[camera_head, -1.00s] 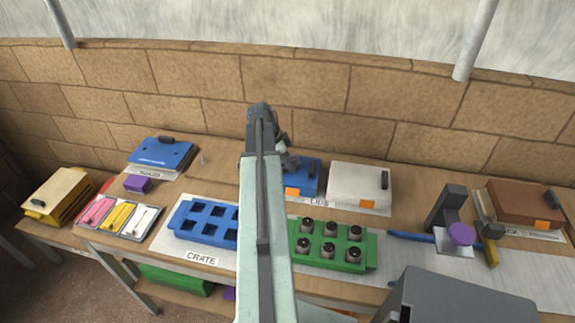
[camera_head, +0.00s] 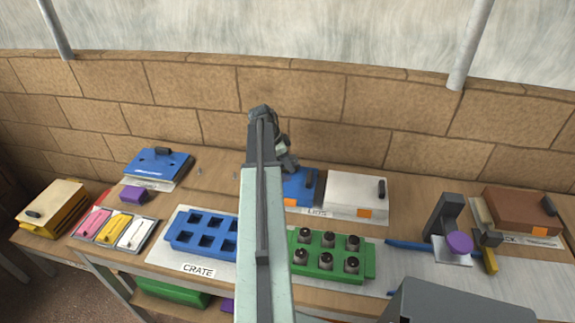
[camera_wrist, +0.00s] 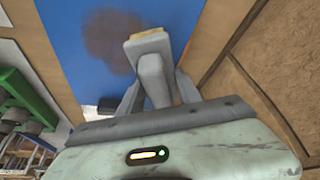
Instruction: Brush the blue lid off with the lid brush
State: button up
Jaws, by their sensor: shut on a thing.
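The blue lid (camera_head: 296,190) lies on the bench behind the crates, partly hidden by my arm in the head view. In the wrist view the blue lid (camera_wrist: 75,45) fills much of the upper left, with a brown smudge on it. My gripper (camera_wrist: 158,88) is shut on the lid brush (camera_wrist: 148,62), a grey brush with a tan tip. The brush tip overlaps the lid beside the smudge; I cannot tell if it touches. In the head view my gripper (camera_head: 286,160) is small and dark at the arm's end, and the brush is not clear there.
A white box (camera_head: 355,190) stands right of the blue lid. A blue crate (camera_head: 200,228) and a green crate (camera_head: 330,262) with several plugs are in front. Another blue lid (camera_head: 155,163) lies at left. A grey stand (camera_head: 447,215) is at right. A brick wall (camera_head: 350,110) runs close behind.

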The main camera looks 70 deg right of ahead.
aim_at(284, 186)
jog(key=shift+a, duration=0.1)
jog(key=shift+s+a, duration=0.15)
jog(key=shift+a, duration=0.65)
jog(key=shift+s+a, duration=0.1)
jog(key=shift+a, duration=0.7)
jog(key=shift+s+a, duration=0.15)
jog(key=shift+a, duration=0.65)
jog(key=shift+s+a, duration=0.1)
jog(key=shift+a, duration=0.65)
jog(key=shift+s+a, duration=0.15)
jog(key=shift+a, duration=0.75)
jog(key=shift+s+a, duration=0.1)
jog(key=shift+a, duration=0.8)
jog(key=shift+w, duration=0.1)
jog(key=shift+w, duration=0.25)
jog(key=shift+w+a, duration=0.2)
jog(key=shift+w, duration=0.9)
jog(key=shift+w+d, duration=0.15)
jog(key=shift+d, duration=1)
jog(key=shift+w+d, duration=0.2)
jog(key=shift+d, duration=0.9)
jog(key=shift+w+d, duration=0.15)
jog(key=shift+d, duration=1)
